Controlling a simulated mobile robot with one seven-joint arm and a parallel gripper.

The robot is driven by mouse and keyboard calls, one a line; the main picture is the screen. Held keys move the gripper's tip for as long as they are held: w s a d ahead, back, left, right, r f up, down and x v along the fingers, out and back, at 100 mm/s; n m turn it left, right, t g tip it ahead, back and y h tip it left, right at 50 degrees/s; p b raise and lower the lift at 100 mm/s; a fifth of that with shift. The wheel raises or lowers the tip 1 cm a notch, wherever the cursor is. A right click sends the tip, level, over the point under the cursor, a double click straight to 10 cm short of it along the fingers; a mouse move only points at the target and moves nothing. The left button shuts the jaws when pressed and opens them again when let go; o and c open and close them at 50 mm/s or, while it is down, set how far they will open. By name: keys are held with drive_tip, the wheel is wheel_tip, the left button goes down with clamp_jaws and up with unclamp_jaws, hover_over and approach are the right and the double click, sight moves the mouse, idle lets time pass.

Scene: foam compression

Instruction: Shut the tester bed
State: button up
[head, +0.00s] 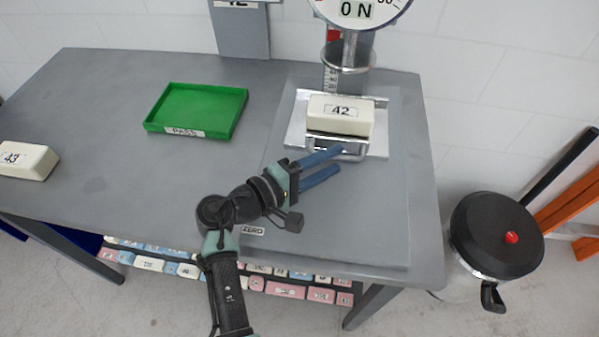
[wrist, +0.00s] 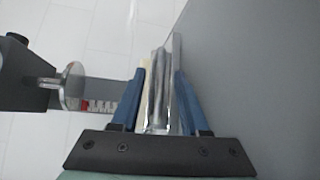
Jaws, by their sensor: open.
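The tester bed (head: 382,147) is a shiny plate at the right of the grey bench. It carries a cream foam block (head: 320,124) labelled 42, and a bar handle (head: 322,139) runs along its front. The block sits in front of and below the round press plate (head: 368,68). My gripper (head: 340,160) has its blue fingers at the handle, on the bed's near side. In the wrist view, the shiny bed front (wrist: 158,100) lies between the open fingers (wrist: 159,74). Whether a finger touches it I cannot tell.
A green tray (head: 200,108) labelled PASS stands empty to the left. Another foam block (head: 27,160), labelled 43, lies at the far left. The force dial (head: 356,10) reads 0 N. A lidded bin (head: 496,235) stands on the floor at right. The bench between tray and tester is clear.

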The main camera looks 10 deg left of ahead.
drive_tip(key=v, duration=0.9)
drive_tip(key=shift+a+b, duration=0.1)
drive_tip(key=shift+b, duration=0.25)
drive_tip(key=w+d+m+y, duration=0.1)
drive_tip(key=w+d+r+m+y, duration=0.1)
drive_tip(key=w+d+m+g, duration=0.1)
drive_tip(key=shift+w+d+r+m+y, duration=0.1)
drive_tip(key=shift+w+r+m+y, duration=0.2)
drive_tip(key=shift+r+y, duration=0.1)
drive_tip(key=w+d+r+m+t+y, duration=0.2)
drive_tip(key=r+m+y, duration=0.1)
drive_tip(key=r, duration=0.5)
drive_tip(key=w+d+r+m+t+y, duration=0.2)
drive_tip(key=r+m+y, duration=0.15)
drive_tip(key=r, duration=0.35)
drive_tip(key=s+r+t+p, duration=0.1)
drive_tip(key=s+r+t, duration=0.3)
drive_tip(key=r, duration=0.8)
drive_tip(key=s+r+t+y+p, duration=0.1)
drive_tip(key=s+r+t, duration=0.3)
drive_tip(key=r, duration=0.9)
drive_tip(key=s+r+t+y+p, duration=0.1)
drive_tip(key=s+r+t+p, duration=0.2)
drive_tip(key=s+r, duration=0.4)
wheel_tip(320, 180, up, 6)
drive_tip(key=shift+d+t, duration=0.2)
drive_tip(key=shift+t, duration=0.7)
